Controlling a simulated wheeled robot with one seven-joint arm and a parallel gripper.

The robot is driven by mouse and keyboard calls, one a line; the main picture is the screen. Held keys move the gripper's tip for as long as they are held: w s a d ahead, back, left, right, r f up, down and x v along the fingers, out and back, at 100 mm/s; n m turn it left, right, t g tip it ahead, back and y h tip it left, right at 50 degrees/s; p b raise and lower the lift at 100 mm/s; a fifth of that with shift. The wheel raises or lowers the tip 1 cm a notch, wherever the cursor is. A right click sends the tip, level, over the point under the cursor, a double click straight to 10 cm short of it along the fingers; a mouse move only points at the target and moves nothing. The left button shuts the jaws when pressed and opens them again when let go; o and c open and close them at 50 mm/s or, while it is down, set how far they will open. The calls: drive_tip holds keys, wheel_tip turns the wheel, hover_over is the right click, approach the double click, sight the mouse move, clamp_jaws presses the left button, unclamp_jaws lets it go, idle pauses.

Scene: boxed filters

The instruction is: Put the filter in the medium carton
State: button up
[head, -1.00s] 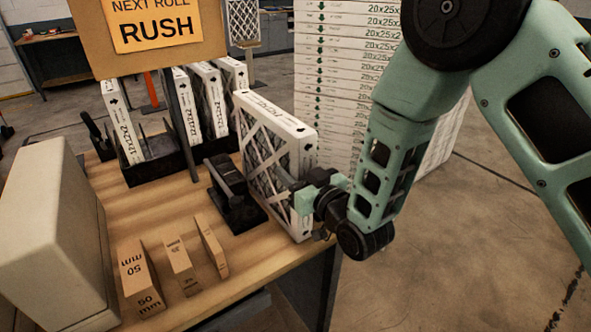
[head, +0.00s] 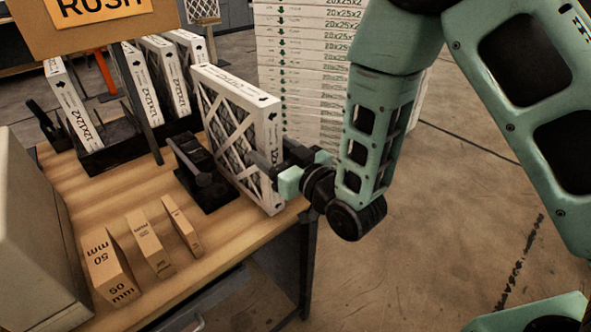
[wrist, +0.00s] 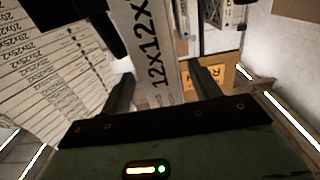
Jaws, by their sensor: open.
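A white-framed pleated filter (head: 236,130) stands upright near the bench's right edge. My gripper (head: 270,168) is at its near right edge, open. In the wrist view the filter's printed edge (wrist: 150,45), reading "12x12x", lies between the open fingers (wrist: 160,88); I cannot tell whether either touches it. Three small brown cartons of differing thickness stand at the bench's front. The medium carton (head: 149,243) is the middle one, between the thick "50 mm" carton and the thinnest. Its openings are not clear to me.
A black clamp-like fixture (head: 203,178) stands left of the filter. A black rack (head: 115,152) behind holds several filters. A large beige box (head: 35,235) takes the bench's left side. A tall stack of white boxes (head: 310,60) stands behind. Bare bench top lies around the cartons.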

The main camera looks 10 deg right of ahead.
drive_tip(key=b+v, duration=0.1)
drive_tip(key=v, duration=0.4)
drive_tip(key=shift+s+r+p, duration=0.1)
drive_tip(key=shift+r+p, duration=0.2)
drive_tip(key=shift+p, duration=0.6)
drive_tip(key=shift+s+p, duration=0.1)
drive_tip(key=shift+p, duration=0.4)
drive_tip(key=p+v, duration=0.2)
drive_tip(key=p, duration=0.1)
drive_tip(key=shift+d+f+p, duration=0.15)
drive_tip(key=shift+f+p, duration=0.05)
drive_tip(key=shift+p, duration=0.1)
